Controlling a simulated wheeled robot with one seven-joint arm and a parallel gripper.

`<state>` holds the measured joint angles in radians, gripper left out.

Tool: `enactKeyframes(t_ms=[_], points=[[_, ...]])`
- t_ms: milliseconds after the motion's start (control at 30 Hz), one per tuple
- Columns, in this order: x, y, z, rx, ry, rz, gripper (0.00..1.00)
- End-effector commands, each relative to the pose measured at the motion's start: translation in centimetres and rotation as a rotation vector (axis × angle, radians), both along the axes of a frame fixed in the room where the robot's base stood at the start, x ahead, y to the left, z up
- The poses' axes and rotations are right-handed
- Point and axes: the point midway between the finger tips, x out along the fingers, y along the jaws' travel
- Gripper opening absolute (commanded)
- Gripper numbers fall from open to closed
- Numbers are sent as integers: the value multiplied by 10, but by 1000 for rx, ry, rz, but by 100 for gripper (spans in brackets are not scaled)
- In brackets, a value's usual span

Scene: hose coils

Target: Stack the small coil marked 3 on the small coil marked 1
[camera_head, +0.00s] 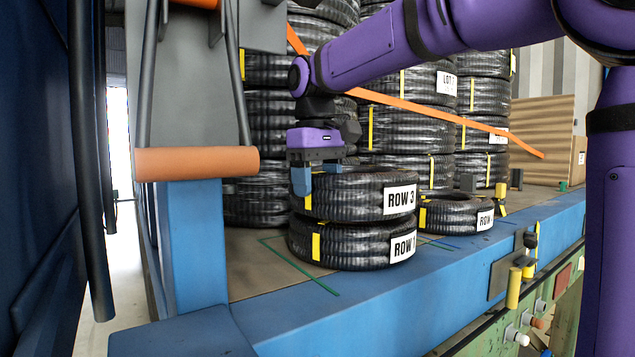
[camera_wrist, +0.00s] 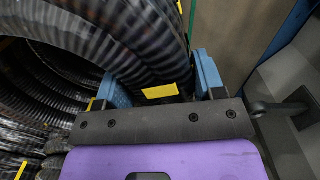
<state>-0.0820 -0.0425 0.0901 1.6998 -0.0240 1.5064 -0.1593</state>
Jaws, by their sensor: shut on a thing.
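The small black coil marked ROW 3 (camera_head: 350,199) sits directly over the small coil marked ROW 1 (camera_head: 340,245), roughly lined up with it, with no clear gap between them. The lower label's last character is hard to read. My gripper (camera_head: 317,180) is at the left rim of the upper coil, pointing down. In the wrist view, my gripper (camera_wrist: 160,85) has its blue fingers on both sides of the upper coil's ring (camera_wrist: 140,45), shut on it near a yellow band. The finger inside the ring is partly hidden.
Another small coil (camera_head: 455,213) with a ROW label lies to the right. Tall stacks of large coils (camera_head: 405,130) stand behind, crossed by an orange strap (camera_head: 430,108). A blue post with an orange roller (camera_head: 195,163) stands at left. The blue deck edge (camera_head: 400,290) runs along the front.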

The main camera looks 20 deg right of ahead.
Motion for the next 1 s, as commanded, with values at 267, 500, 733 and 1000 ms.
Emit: enactKeyframes(t_ms=[267,500,733,1000], points=[[0,0,0,-1,-3,0,0],[0,0,-2,-1,-3,0,0],[0,0,-4,-1,-3,0,0],[0,0,-7,-1,-3,0,0]])
